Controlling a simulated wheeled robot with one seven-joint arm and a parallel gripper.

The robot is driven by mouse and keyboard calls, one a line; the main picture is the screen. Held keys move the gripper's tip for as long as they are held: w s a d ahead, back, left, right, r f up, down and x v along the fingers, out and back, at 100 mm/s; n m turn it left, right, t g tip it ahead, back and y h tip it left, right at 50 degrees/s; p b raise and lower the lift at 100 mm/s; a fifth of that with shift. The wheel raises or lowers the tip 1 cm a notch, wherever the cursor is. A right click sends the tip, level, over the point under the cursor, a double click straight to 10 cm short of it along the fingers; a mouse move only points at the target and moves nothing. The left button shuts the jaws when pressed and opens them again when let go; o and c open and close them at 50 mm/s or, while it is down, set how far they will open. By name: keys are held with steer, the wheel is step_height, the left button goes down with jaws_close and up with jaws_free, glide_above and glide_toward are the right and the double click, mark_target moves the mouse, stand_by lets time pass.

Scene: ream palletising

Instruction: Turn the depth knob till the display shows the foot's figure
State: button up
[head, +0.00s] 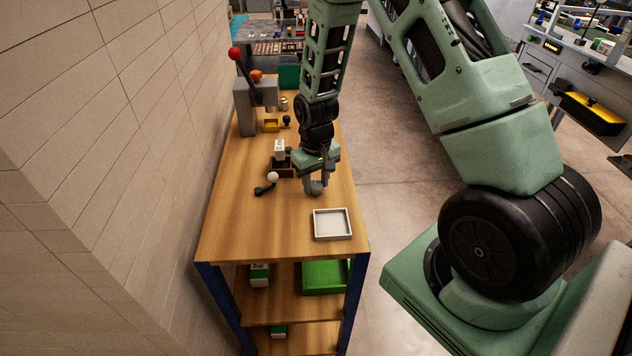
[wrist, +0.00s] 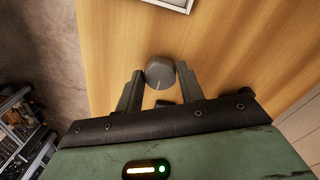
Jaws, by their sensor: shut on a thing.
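A grey round knob (wrist: 160,72) with a pale pointer line shows in the wrist view, above the wooden bench top. The two fingers of my gripper (wrist: 159,82) stand on either side of it, shut on it. In the head view my gripper (head: 314,180) points down over the right side of the bench, with the grey knob (head: 315,188) at its tips. The pointer line faces toward the palm in the wrist view. I cannot make out a display, a figure or the foot in either view.
On the bench (head: 240,225) a white tray (head: 332,224) lies in front of my gripper. A lever with a white ball (head: 272,177) and a dark holder with a white-green box (head: 280,149) stand to its left. A grey press (head: 246,105) is farther back, near the wall.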

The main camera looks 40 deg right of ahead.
mark_target(316, 185)
stand_by(0.4)
steer(key=o, duration=1)
step_height(316, 185, up, 18)
steer(key=b, duration=0.3)
steer(key=shift+f, duration=0.25)
